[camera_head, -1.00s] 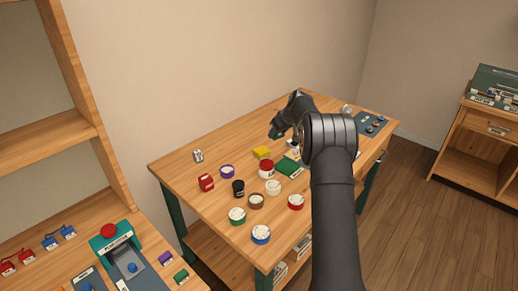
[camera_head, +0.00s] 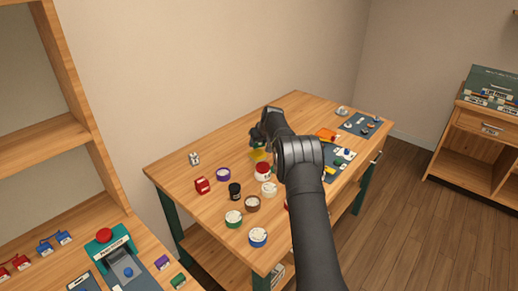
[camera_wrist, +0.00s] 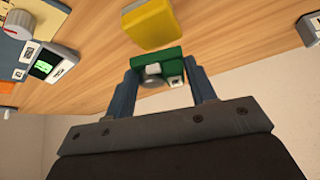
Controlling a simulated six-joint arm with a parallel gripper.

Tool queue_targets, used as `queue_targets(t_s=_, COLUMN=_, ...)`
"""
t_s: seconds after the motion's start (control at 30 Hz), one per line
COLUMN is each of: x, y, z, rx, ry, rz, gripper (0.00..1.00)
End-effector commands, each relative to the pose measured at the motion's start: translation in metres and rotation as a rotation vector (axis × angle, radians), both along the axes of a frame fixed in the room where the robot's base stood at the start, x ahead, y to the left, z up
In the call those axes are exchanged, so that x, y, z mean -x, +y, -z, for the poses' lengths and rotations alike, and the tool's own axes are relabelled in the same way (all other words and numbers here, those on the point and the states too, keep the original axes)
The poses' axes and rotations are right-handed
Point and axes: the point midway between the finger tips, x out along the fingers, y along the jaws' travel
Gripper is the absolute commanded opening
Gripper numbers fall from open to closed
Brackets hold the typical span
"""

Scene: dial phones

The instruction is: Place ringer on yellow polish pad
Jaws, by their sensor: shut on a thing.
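My gripper (camera_wrist: 160,72) is shut on the ringer (camera_wrist: 172,66), a green block with a round grey part and a small white label. The ringer sits between the two blue-grey fingers in the wrist view. The yellow polish pad (camera_wrist: 150,22) shows just beyond it, at the top of that view. In the head view my gripper (camera_head: 258,138) is over the back of the table, right beside and partly over the yellow pad (camera_head: 258,155). The height of the ringer above the pad cannot be told.
Several round tubs stand in front of the pad, among them a red one (camera_head: 263,172) and a purple one (camera_head: 223,174). A red box (camera_head: 202,186) is at the left. An orange item (camera_head: 326,135) and dark mats (camera_head: 360,124) lie to the right.

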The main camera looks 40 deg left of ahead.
Motion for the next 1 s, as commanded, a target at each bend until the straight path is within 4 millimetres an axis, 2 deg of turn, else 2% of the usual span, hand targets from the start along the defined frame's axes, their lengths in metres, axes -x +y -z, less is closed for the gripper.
queue_targets(t_s=0.23, x=0.0, y=-0.001, z=0.034, rx=0.001, ry=0.001, rz=0.001, gripper=0.22)
queue_targets(t_s=0.6, x=0.0, y=-0.001, z=0.038, rx=0.001, ry=0.0, rz=0.0, gripper=0.22)
queue_targets(t_s=0.63, x=0.0, y=-0.001, z=0.039, rx=0.002, ry=0.001, rz=0.0, gripper=0.55)
queue_targets(t_s=0.7, x=0.0, y=-0.001, z=0.038, rx=0.002, ry=0.001, rz=0.0, gripper=0.68)
queue_targets(t_s=0.73, x=0.0, y=-0.001, z=0.038, rx=0.002, ry=0.001, rz=0.0, gripper=0.72)
queue_targets(t_s=1.0, x=0.0, y=-0.001, z=0.038, rx=0.001, ry=0.0, rz=0.0, gripper=0.72)
